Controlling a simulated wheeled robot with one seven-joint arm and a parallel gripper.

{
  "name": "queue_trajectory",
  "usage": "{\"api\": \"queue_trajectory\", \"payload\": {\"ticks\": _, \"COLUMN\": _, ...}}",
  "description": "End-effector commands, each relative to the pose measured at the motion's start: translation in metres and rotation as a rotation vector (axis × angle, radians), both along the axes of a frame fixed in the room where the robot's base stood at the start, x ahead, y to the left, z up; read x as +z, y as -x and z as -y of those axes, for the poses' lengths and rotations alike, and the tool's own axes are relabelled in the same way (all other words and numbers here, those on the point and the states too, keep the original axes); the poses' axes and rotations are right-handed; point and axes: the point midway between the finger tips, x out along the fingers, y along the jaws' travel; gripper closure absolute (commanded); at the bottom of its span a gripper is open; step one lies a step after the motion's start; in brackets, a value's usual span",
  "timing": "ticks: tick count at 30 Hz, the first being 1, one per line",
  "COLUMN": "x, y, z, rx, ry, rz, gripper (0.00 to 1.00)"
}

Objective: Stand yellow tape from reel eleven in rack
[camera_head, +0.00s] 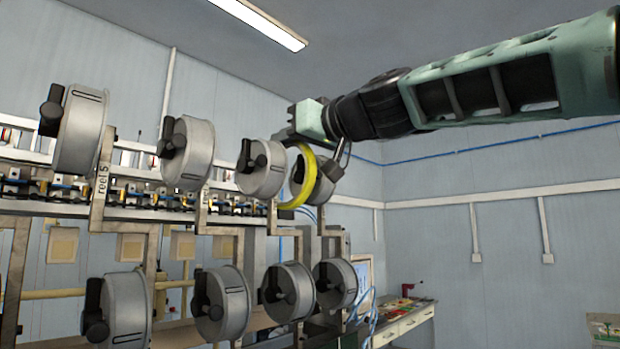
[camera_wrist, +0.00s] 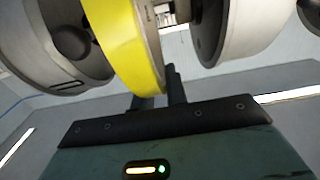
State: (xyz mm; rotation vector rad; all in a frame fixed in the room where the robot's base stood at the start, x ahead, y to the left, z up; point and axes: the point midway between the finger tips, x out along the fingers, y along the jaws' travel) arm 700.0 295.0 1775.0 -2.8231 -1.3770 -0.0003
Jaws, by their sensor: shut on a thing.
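The yellow tape (camera_head: 299,180) is a ring that hangs upright at the upper row of reels in the head view, in front of the rightmost upper reel (camera_head: 318,185). In the wrist view the yellow tape (camera_wrist: 128,45) fills the upper middle, close to grey reels on both sides. My gripper (camera_head: 291,138) is at the top edge of the ring. In the wrist view its dark fingers (camera_wrist: 160,95) meet the tape's edge, and it is shut on the tape. Whether the tape touches the reel beside it, I cannot tell. I cannot make out the rack.
Several more grey reels with black handles stand close by, such as the upper one (camera_head: 261,168) on the left and a lower one (camera_head: 288,291). A bench (camera_head: 404,322) with small items stands at the back right. The space right of the reels is open.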

Motion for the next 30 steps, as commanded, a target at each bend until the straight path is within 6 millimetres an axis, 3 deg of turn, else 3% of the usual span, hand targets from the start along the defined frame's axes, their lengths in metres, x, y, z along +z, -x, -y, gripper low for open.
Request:
{"api": "queue_trajectory", "payload": {"ticks": 12, "x": 0.0, "y": 0.001, "z": 0.001, "rx": 0.0, "ry": -0.001, "rz": 0.001, "gripper": 1.0}}
{"api": "queue_trajectory", "payload": {"ticks": 30, "x": -0.002, "y": 0.025, "z": 0.032, "rx": 0.0, "ry": 0.0, "rz": 0.001, "gripper": 1.0}}
